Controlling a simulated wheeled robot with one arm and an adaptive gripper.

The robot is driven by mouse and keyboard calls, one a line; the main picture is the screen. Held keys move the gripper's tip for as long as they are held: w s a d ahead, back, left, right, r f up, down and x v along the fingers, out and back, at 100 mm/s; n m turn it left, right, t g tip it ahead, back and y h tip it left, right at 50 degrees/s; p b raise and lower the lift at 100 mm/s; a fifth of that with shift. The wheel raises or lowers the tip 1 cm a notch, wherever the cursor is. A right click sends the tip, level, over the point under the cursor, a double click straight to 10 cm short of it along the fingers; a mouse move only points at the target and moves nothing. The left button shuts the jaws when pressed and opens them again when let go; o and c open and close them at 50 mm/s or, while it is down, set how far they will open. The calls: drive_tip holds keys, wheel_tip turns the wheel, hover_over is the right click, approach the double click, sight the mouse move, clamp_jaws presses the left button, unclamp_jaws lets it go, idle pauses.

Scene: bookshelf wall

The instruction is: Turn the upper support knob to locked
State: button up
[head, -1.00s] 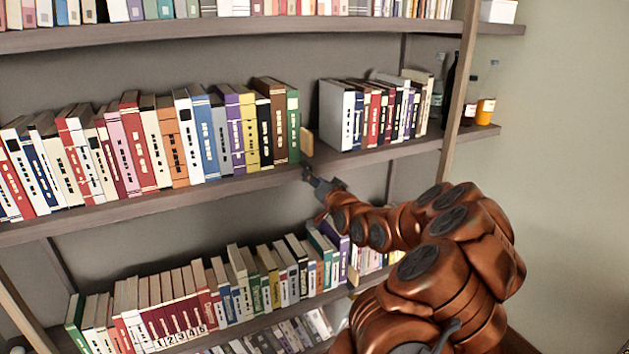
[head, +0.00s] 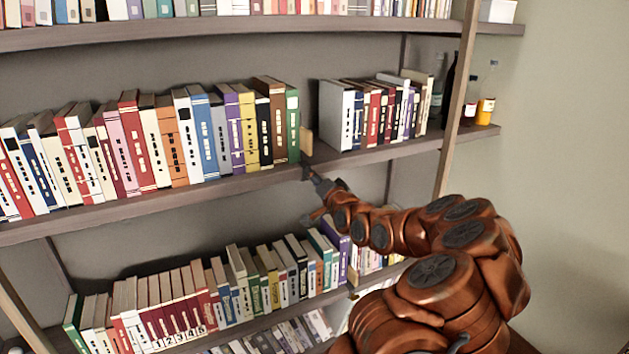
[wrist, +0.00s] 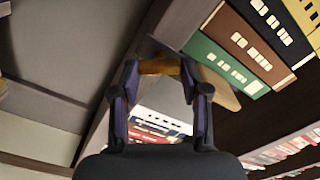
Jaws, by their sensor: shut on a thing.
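My gripper (head: 308,172) is at the front edge of the middle shelf (head: 215,190), just below the green book at the end of the long row. In the wrist view my gripper (wrist: 160,76) has its two dark fingers on either side of a small orange-brown knob (wrist: 160,66), shut on it. The knob is at the shelf edge, in front of a pale wooden support block (wrist: 222,92). The block also shows in the head view (head: 306,142), upright beside the green book (head: 292,122). The fingers hide the knob's ends, and I cannot make out any lock mark.
A second group of books (head: 375,112) stands right of the block, past a gap. Bottles (head: 487,98) stand at the shelf's right end, behind an upright post (head: 458,90).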

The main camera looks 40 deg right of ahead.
drive_tip(key=o, duration=1.1)
drive_tip(key=shift+o, duration=0.2)
drive_tip(key=shift+s, duration=0.1)
drive_tip(key=v, duration=1.2)
